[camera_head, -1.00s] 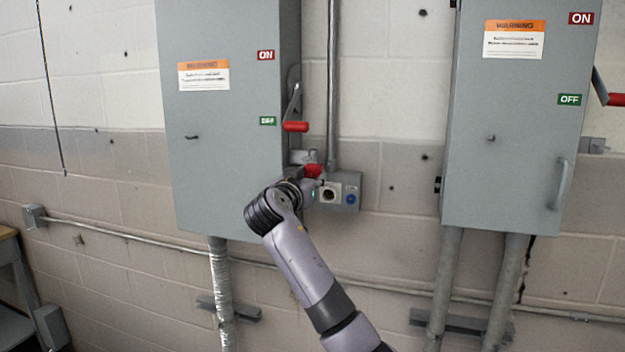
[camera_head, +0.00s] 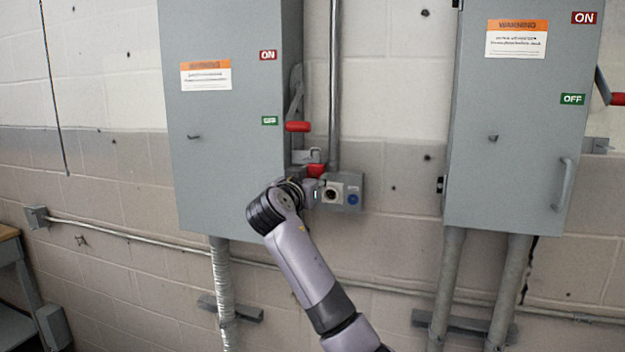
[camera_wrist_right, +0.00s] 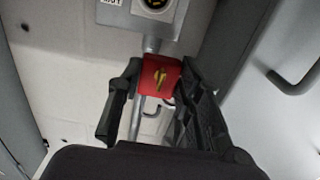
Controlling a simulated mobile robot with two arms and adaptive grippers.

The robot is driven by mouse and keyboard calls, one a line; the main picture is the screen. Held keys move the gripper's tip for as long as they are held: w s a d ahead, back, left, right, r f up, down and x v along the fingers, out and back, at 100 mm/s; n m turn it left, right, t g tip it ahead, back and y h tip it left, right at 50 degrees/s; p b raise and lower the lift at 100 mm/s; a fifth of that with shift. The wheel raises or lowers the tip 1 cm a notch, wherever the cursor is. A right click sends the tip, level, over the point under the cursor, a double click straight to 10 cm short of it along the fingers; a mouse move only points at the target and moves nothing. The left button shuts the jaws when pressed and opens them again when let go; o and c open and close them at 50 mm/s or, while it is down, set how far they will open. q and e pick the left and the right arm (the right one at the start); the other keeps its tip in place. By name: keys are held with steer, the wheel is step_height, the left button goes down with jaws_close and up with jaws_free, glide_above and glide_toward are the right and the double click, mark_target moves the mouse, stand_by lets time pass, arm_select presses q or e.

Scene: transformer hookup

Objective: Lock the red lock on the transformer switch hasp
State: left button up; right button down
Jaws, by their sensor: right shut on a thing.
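The red lock (camera_head: 316,170) is held at the end of my right arm, just under the grey hasp (camera_head: 308,155) on the right side of the left cabinet. In the right wrist view the red lock (camera_wrist_right: 160,74) sits between the two fingers of my right gripper (camera_wrist_right: 155,88), which is shut on it. Its yellow face mark and a metal shackle show. I cannot tell whether the shackle passes through the hasp. The switch handle with its red grip (camera_head: 298,126) is beside the green OFF label. My left gripper is not in view.
A grey socket box (camera_head: 343,192) is close to the right of my gripper. A vertical conduit (camera_head: 333,85) runs above it.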

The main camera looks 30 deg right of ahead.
steer(key=shift+w+a, duration=0.15)
steer(key=shift+w, duration=0.05)
steer(key=shift+w+a, duration=0.25)
stand_by(0.3)
steer(key=shift+f+b, duration=0.85)
steer(key=shift+f, duration=0.15)
stand_by(0.8)
steer(key=c, duration=1.1)
jaws_free()
steer(key=shift+o, duration=0.2)
